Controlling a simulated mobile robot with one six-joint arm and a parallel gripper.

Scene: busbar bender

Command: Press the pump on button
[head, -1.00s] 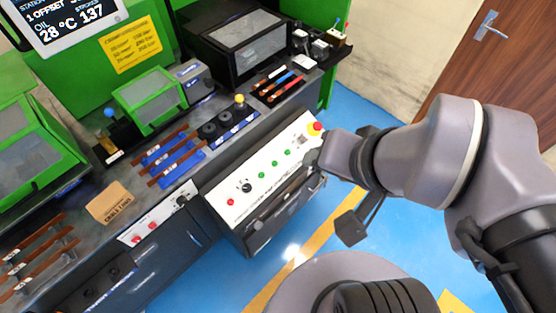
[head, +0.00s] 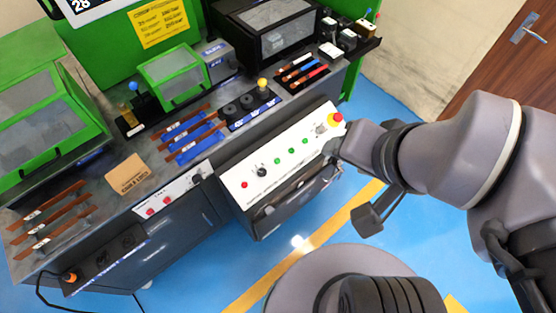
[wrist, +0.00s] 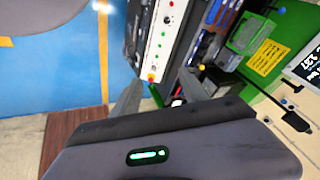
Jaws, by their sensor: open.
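The white control panel (head: 262,157) slopes along the front of the machine bench. It carries a red button (head: 244,184), a black knob (head: 261,172), a row of green buttons (head: 291,151) and a red emergency stop on yellow (head: 335,117). Their labels are too small to read, so I cannot tell which one is pump on. My gripper (head: 332,152) is at the panel's right end, just below the emergency stop. In the wrist view my gripper (wrist: 160,88) is open and empty, with the emergency stop (wrist: 151,78) between its fingers in the picture. Contact cannot be told.
A dark rail or handle (head: 290,195) runs below the panel. Copper bars on blue holders (head: 190,137) and a yellow-topped lever (head: 262,84) stand on the bench behind. A second panel with red buttons (head: 165,205) is at left. Blue floor is free in front.

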